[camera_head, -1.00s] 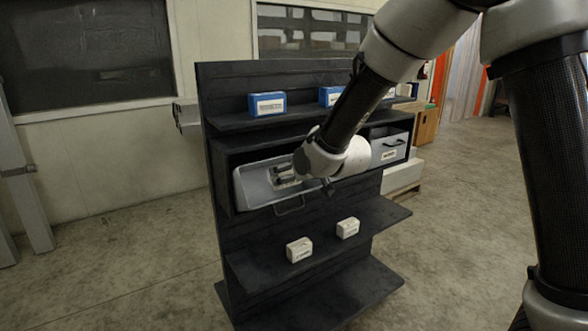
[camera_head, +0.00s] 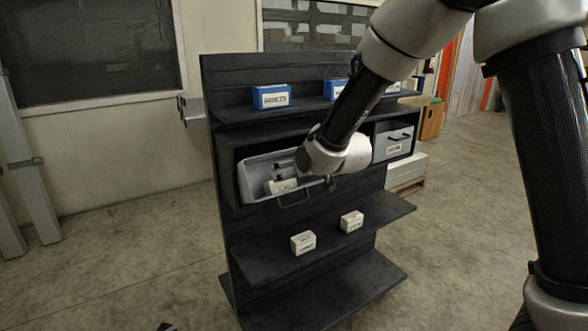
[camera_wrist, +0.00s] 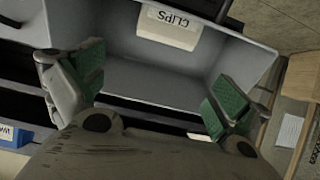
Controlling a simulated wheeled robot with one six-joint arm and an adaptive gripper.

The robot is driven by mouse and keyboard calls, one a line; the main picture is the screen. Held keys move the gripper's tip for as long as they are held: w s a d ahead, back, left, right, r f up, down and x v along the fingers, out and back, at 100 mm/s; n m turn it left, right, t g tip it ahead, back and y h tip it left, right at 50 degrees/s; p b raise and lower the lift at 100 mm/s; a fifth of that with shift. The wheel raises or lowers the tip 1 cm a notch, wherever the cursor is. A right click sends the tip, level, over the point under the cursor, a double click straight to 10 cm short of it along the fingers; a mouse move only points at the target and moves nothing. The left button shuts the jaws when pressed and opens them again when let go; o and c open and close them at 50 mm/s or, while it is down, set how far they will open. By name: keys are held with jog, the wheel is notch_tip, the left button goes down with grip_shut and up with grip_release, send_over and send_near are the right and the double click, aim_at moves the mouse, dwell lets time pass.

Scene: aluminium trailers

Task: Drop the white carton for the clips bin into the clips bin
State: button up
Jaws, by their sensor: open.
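The white carton (camera_wrist: 168,28), its label reading CLIPS, lies inside a grey open-topped bin (camera_wrist: 225,62). In the head view the carton (camera_head: 281,186) rests low in the grey bin (camera_head: 249,182), at the left of the shelf's middle row. The bin appears pulled out, and its own label cannot be seen. My gripper (camera_wrist: 158,85) is open, its green pads wide apart with nothing between them. It is over the bin, apart from the carton. In the head view my wrist hides the bin's right end.
Blue boxes (camera_head: 271,97) stand on the shelf above. Two white cartons (camera_head: 303,242) (camera_head: 351,221) stand on the shelf below. The floor left of the rack (camera_head: 110,255) is clear.

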jog(key=v, duration=1.2)
jog(key=s+d+f+g+h, duration=0.3)
jog(key=s+d+f+g, duration=0.2)
jog(key=s+f, duration=0.3)
jog(key=s+d+r+m+h, duration=0.1)
jog(key=s+d+r, duration=0.3)
jog(key=d, duration=0.5)
jog(key=s+d+r+m+h, duration=0.1)
jog(key=s+d+r+m, duration=0.2)
jog(key=s+d, duration=0.4)
jog(key=s+d+r+m+h, duration=0.1)
jog(key=s+d+r, duration=0.4)
jog(key=d, duration=0.7)
jog(key=shift+s+m+g+h, duration=0.3)
jog(key=shift+s+m+h, duration=0.1)
jog(key=shift+s+m, duration=0.45)
